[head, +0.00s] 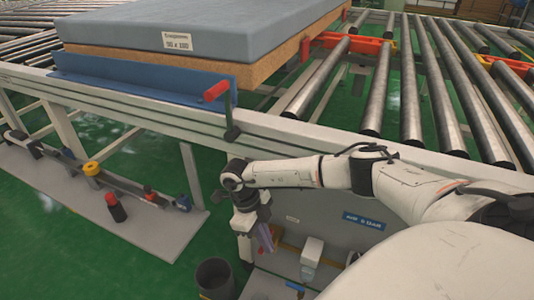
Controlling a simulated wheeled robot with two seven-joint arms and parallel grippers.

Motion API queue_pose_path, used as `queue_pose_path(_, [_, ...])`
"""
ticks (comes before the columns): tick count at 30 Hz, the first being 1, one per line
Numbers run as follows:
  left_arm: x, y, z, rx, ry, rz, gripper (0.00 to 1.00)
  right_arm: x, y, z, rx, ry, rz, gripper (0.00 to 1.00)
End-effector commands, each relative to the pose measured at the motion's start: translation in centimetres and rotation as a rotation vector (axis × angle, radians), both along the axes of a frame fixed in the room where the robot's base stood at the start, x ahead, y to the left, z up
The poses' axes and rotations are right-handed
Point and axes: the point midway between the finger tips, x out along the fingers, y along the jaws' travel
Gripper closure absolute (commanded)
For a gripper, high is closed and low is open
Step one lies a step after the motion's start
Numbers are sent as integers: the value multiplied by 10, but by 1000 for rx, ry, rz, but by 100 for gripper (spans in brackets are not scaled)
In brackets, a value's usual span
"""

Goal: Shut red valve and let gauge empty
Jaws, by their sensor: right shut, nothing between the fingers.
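My right gripper (248,258) hangs down from my arm in front of the low panel beside the conveyor frame. It is shut and empty. A clear-bowled air unit (312,252) is on that panel, right of the gripper. No dial gauge face can be made out. No red valve can be clearly identified; the gripper and arm cover part of the panel. A red-gripped lever (217,91) stands on the conveyor edge above the gripper. A small red part (150,196) sits on the pipe line at the left, far from the gripper. My left gripper is not in view.
Rollers (425,90) fill the right. A dark bin (215,277) stands on the floor by the gripper. A red-topped black cylinder (115,208) stands on the left base plate. Green floor is open between.

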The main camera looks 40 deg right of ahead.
Motion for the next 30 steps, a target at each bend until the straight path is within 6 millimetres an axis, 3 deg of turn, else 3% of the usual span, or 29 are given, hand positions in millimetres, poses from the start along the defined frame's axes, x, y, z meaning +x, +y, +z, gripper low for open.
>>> queue_pose_path(15, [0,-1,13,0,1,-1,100,-9,13,1,1,0,2,100])
queue_pose_path(23, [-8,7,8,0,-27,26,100,-9,13,1,0,0,1,100])
queue_pose_path(24, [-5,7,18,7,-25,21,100,-7,14,17,1,-3,-1,100])
queue_pose_path(30, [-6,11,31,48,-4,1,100,-1,15,58,1,-2,-9,100])
